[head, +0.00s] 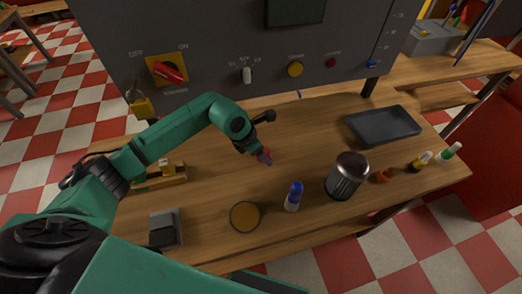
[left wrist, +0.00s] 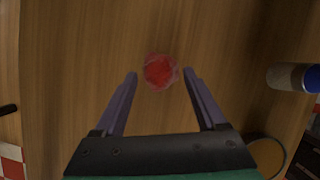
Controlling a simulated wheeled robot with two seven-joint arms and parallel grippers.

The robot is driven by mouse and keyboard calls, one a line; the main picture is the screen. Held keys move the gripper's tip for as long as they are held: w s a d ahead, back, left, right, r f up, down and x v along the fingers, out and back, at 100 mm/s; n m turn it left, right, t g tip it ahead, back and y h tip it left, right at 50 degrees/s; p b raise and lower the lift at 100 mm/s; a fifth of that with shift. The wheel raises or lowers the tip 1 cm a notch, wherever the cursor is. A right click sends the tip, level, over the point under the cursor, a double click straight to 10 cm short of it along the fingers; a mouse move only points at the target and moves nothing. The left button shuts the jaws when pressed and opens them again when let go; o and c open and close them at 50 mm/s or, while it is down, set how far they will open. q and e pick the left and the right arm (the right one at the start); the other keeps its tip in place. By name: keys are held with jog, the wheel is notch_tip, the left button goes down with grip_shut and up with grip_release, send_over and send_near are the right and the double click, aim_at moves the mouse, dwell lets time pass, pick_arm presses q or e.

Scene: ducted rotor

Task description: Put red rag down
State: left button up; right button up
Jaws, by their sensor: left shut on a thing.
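The red rag (left wrist: 160,71) is a small crumpled bundle between the tips of my left gripper in the left wrist view. My left gripper (head: 265,158) points down over the middle of the wooden workbench (head: 215,185), shut on the rag. I cannot tell whether the rag touches the wood. My right gripper is not in view.
A blue-capped bottle (head: 293,197), a round tin with orange-brown contents (head: 245,216) and a dark metal canister (head: 347,176) stand towards the front. A dark tray (head: 384,125) lies back right. A grey control panel (head: 220,45) rises behind. Bare wood surrounds the gripper.

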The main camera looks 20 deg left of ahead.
pick_arm(q)
jog(key=o, duration=1.1)
jog(key=shift+s+f, duration=0.1)
jog(key=o, duration=0.3)
jog(key=shift+o, duration=0.2)
jog(key=shift+a, duration=0.1)
jog(key=b+v, duration=0.3)
jog(key=v, duration=0.2)
jog(key=shift+a, duration=0.2)
jog(key=b+v, duration=0.1)
jog(key=v, duration=0.8)
jog(key=shift+b, duration=0.4)
